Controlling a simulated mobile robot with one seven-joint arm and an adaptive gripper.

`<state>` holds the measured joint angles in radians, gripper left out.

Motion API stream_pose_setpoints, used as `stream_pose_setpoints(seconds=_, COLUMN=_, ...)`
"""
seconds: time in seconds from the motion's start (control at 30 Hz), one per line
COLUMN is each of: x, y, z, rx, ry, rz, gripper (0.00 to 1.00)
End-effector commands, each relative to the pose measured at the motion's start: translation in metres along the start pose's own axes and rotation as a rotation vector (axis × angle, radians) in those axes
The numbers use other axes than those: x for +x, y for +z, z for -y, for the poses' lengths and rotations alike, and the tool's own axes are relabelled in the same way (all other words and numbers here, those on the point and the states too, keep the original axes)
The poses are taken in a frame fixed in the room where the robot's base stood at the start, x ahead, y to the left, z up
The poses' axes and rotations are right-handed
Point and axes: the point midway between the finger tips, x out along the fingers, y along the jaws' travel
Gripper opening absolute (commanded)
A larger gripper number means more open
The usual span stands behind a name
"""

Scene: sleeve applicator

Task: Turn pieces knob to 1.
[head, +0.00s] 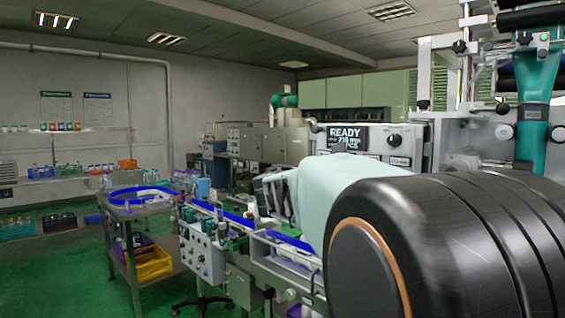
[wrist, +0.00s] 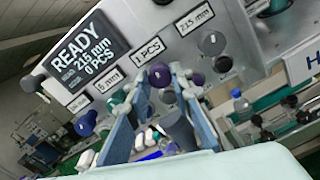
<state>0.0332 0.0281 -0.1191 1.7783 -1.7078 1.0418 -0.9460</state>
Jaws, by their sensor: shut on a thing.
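The control panel shows in the wrist view with a black READY display (wrist: 76,50), whose small last line seems to read 0 PCS. The label above the pieces knob (wrist: 160,74) reads 1 PCS. The knob is dark purple and round, and sits between my fingertips. My gripper (wrist: 162,80) has its two blue-grey fingers shut on it, one on each side. The pointer mark on the knob is too small to read. In the head view the display (head: 346,138) shows, but my arm hides the pieces knob and my fingertips.
In the wrist view a grey knob (wrist: 212,43) sits right of the held knob, below a 215 mm label, and a blue-purple knob (wrist: 86,123) sits to the left. A bottle (wrist: 241,104) stands at right. A blue-edged conveyor (head: 205,207) runs left of my arm.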

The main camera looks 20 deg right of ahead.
Motion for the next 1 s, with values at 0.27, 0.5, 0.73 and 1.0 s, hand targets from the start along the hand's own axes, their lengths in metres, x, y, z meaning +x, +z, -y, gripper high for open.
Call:
stream_pose_setpoints(seconds=0.27, x=-0.0001, y=0.0021, z=-0.0009, rx=-0.128, ry=0.001, rz=0.001, gripper=0.00)
stream_pose_setpoints(seconds=0.5, x=-0.0001, y=0.0010, z=-0.0005, rx=-0.168, ry=0.001, rz=0.001, gripper=0.00)
stream_pose_setpoints(seconds=0.73, x=-0.0001, y=0.0005, z=-0.0003, rx=-0.173, ry=0.001, rz=0.001, gripper=0.00)
stream_pose_setpoints(seconds=1.0, x=-0.0001, y=0.0002, z=-0.0002, rx=-0.172, ry=0.000, rz=0.001, gripper=0.31)
